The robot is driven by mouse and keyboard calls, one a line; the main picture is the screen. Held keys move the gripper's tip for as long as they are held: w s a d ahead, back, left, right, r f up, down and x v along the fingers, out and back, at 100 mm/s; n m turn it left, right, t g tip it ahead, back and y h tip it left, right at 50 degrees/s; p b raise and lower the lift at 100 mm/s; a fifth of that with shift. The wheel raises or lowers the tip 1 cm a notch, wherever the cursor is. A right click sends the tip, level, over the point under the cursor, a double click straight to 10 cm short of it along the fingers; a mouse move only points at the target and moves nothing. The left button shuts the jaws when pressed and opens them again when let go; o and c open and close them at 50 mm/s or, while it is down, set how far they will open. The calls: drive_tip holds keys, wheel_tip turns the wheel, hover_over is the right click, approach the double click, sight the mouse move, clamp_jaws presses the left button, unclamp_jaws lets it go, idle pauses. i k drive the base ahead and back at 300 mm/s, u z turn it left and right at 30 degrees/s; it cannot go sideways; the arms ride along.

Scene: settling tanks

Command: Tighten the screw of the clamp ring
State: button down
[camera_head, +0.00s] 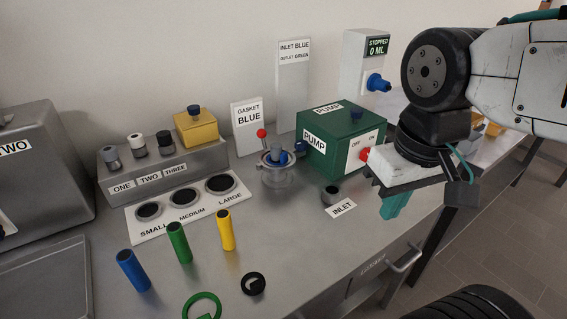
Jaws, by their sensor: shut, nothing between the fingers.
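The clamp ring (266,163) sits around a clear glass fitting beside the green pump box, with a blue part and a grey stub inside it. A thin stem with a red ball knob (262,133) stands up at its left; I cannot tell for sure whether this is its screw. How tight the ring is cannot be seen. My gripper (394,206) hangs at the right, in front of the pump box, well apart from the ring. Its teal fingers point down and are shut with nothing between them.
The green pump box (344,139) stands between ring and arm. A dark inlet cup (331,196) is in front. Blue (133,270), green (179,242) and yellow (226,230) tubes stand at the front left. A green ring (202,306) and black ring (253,284) lie nearby.

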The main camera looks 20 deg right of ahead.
sight(301, 144)
drive_tip(key=u, duration=0.9)
drive_tip(key=k, duration=0.95)
drive_tip(key=z, duration=0.75)
drive_tip(key=i, duration=1)
